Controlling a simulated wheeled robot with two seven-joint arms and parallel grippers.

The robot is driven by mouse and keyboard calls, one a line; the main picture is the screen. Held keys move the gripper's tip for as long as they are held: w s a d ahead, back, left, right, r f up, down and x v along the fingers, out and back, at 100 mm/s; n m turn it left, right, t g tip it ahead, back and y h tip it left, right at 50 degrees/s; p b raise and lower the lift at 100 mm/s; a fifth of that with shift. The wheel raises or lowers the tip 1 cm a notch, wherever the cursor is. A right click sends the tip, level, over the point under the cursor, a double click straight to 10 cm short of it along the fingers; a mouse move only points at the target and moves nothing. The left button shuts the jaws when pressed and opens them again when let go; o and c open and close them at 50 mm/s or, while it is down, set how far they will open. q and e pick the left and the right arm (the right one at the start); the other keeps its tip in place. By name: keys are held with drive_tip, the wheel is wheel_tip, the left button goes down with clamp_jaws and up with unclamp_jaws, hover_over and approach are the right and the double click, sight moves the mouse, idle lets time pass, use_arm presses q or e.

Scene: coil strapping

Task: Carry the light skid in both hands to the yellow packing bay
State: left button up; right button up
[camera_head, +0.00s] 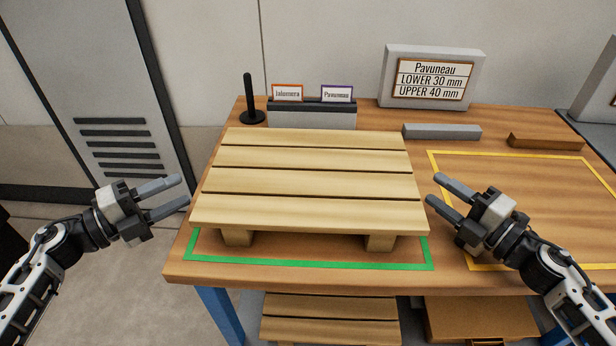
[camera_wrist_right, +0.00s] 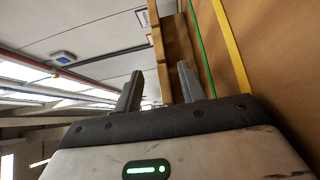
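The light wooden skid (camera_head: 310,180) rests on the table inside the green outline (camera_head: 300,262) in the head view. It has slats on top and feet beneath. My left gripper (camera_head: 184,190) is open and empty, just off the skid's left edge. My right gripper (camera_head: 432,188) is open and empty, just off the skid's right edge. In the right wrist view, its two fingers (camera_wrist_right: 158,88) stand apart, and the skid's edge (camera_wrist_right: 177,50) shows beyond them. The yellow packing bay (camera_head: 535,158) is a yellow outline right of the skid, partly hidden by my right arm.
Behind the skid are a black post (camera_head: 248,100), a grey card holder (camera_head: 312,114) and a Pavuneau sign (camera_head: 433,76). A grey bar (camera_head: 441,131) and a brown bar (camera_head: 545,141) lie behind the yellow outline, whose visible inside is clear. More slatted wood (camera_head: 330,318) is below the table.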

sight(208, 176)
use_arm(q)
drive_tip(key=x, duration=0.8)
use_arm(e)
drive_tip(key=x, duration=0.7)
drive_tip(key=shift+w+a, duration=0.15)
drive_tip(key=shift+w, duration=0.1)
use_arm(q)
clamp_jaws()
use_arm(e)
clamp_jaws()
use_arm(q)
drive_tip(key=shift+f, duration=0.1)
use_arm(e)
drive_tip(key=shift+f, duration=0.1)
use_arm(q)
drive_tip(key=shift+r, duration=0.3)
use_arm(e)
drive_tip(key=shift+r, duration=0.3)
